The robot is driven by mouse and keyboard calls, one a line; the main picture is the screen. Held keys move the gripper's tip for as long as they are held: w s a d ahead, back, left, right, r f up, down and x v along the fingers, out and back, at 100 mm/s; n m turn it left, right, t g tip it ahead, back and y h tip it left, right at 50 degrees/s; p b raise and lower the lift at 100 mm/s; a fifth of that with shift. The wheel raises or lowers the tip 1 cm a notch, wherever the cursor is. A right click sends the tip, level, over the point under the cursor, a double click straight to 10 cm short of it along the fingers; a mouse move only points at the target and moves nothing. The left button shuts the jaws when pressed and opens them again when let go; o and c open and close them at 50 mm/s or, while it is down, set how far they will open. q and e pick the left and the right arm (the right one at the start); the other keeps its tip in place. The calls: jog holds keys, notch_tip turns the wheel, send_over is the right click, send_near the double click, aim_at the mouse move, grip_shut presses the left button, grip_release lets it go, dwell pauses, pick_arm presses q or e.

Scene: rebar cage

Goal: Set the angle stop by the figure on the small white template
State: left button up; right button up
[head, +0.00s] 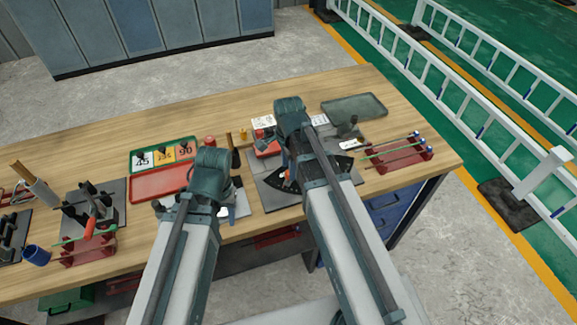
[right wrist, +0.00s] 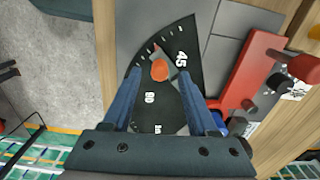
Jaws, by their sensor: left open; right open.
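The angle stop's black dial (right wrist: 185,45) shows in the right wrist view, with 45 legible and other figures turned away. An orange-red knob (right wrist: 159,70) with a red pointer sits on it, the pointer near the small tick marks. My right gripper (right wrist: 159,76) is open; its blue fingers stand either side of the knob, and contact cannot be told. In the head view the dial (head: 287,182) is partly hidden by my right arm. My left gripper (head: 228,212) is open near the table's front edge. White cards (head: 263,122) lie behind the dial; their figures are unreadable.
A green tray (head: 136,170) holds figure plates, including 45 and 90, with a red tray (head: 160,184) in front. A red rack (head: 398,156) with rods stands right; a grey-green tray (head: 353,107) lies behind. A red clamp block (right wrist: 245,80) stands beside the dial.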

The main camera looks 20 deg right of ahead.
notch_tip(320, 180, up, 12)
jog(key=p, duration=1.2)
jog(key=shift+r, duration=0.25)
jog(key=s+a+f+n+b, duration=0.4)
jog(key=s+n, duration=0.2)
jog(key=n, duration=0.4)
jog(key=s+a+f+n+h+b, duration=0.1)
jog(key=s+a+f+n+b, duration=0.3)
jog(key=n, duration=0.6)
jog(key=shift+s+a+f+b, duration=0.5)
jog(key=shift+s+a, duration=0.3)
jog(key=shift+s, duration=0.35)
